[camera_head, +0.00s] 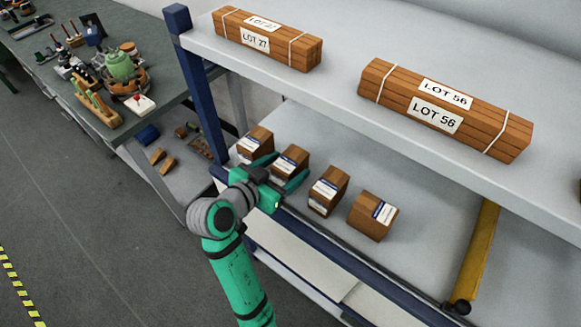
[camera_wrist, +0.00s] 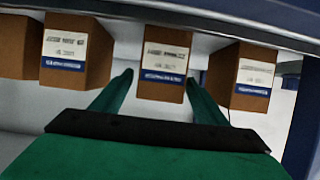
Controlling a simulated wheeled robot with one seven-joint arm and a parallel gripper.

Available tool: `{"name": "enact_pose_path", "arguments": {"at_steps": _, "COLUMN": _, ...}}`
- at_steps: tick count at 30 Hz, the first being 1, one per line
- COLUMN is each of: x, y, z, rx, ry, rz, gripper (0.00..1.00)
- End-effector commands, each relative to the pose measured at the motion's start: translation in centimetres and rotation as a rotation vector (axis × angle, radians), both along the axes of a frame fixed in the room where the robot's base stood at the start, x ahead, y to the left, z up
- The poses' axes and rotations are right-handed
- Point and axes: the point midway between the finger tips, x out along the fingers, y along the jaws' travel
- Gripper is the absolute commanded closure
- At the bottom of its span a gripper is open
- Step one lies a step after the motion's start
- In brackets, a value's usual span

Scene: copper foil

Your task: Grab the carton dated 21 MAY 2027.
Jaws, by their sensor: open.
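Several brown cartons with white-and-blue labels stand in a row on the lower shelf. From left in the head view they include a far-left carton (camera_head: 256,140), a second carton (camera_head: 291,157), a third carton (camera_head: 328,184) and a far-right carton (camera_head: 370,222). My gripper (camera_head: 281,171) is open at the second carton, one finger toward each side. In the wrist view my gripper (camera_wrist: 159,80) has a middle carton (camera_wrist: 163,88) between and beyond its fingertips, with neighbours at left (camera_wrist: 75,85) and right (camera_wrist: 240,103). The label dates are too blurred to read.
The upper shelf (camera_head: 340,62) above the cartons carries timber bundles marked LOT 27 (camera_head: 285,50) and LOT 56 (camera_head: 480,122). A blue post (camera_head: 196,95) stands left of the row. Neighbouring cartons leave narrow gaps. A yellow bar (camera_head: 476,255) is at the right.

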Motion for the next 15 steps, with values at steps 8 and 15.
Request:
{"name": "enact_pose_path", "arguments": {"at_steps": 8, "x": 1.6, "y": -1.2, "z": -0.8, "rx": 0.001, "ry": 0.001, "rz": -0.002, "gripper": 0.33}}
{"name": "enact_pose_path", "arguments": {"at_steps": 15, "x": 4.0, "y": -3.0, "z": -1.9, "rx": 0.000, "ry": 0.000, "rz": -0.003, "gripper": 0.33}}
